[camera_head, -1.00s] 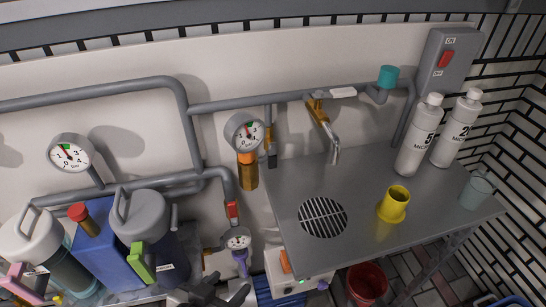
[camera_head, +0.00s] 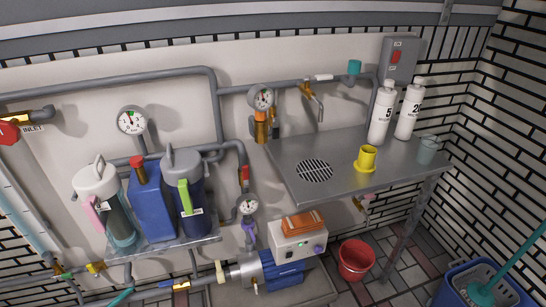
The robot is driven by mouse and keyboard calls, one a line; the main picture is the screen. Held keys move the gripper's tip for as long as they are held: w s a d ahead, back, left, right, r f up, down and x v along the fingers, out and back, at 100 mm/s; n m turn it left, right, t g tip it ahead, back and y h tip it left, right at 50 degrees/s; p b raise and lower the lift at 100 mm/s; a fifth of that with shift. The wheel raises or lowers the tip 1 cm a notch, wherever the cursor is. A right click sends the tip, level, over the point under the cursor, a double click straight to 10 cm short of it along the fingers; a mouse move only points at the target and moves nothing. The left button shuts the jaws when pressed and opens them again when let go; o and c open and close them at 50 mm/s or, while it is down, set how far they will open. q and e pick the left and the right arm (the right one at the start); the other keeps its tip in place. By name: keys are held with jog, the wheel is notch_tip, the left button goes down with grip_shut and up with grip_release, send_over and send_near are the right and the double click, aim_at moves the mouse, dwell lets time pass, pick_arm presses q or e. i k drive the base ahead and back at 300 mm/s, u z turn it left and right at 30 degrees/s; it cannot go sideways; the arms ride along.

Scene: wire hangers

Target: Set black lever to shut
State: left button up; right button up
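I cannot make out a clear black lever. A small dark fitting (camera_head: 276,130) hangs on the short pipe just right of the upper right gauge (camera_head: 262,97); it is too small to tell whether it is a lever or how it is set. Other handles show clearly: a red valve handle (camera_head: 8,133) at the left edge by an INLET label, a yellow one (camera_head: 95,268) at lower left, and a purple one (camera_head: 249,229) under the lower gauge (camera_head: 248,207). Neither of my grippers is in view.
A shelf (camera_head: 205,245) holds two lidded canisters and a blue jug (camera_head: 152,205). A steel counter (camera_head: 330,190) carries a yellow cup (camera_head: 367,158) and two white bottles. A pump (camera_head: 270,270), a red bucket (camera_head: 356,260) and a blue bin (camera_head: 455,290) stand below.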

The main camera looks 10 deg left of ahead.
aim_at(275, 129)
jog(key=z, duration=0.75)
jog(key=i, duration=0.55)
jog(key=u, duration=1.95)
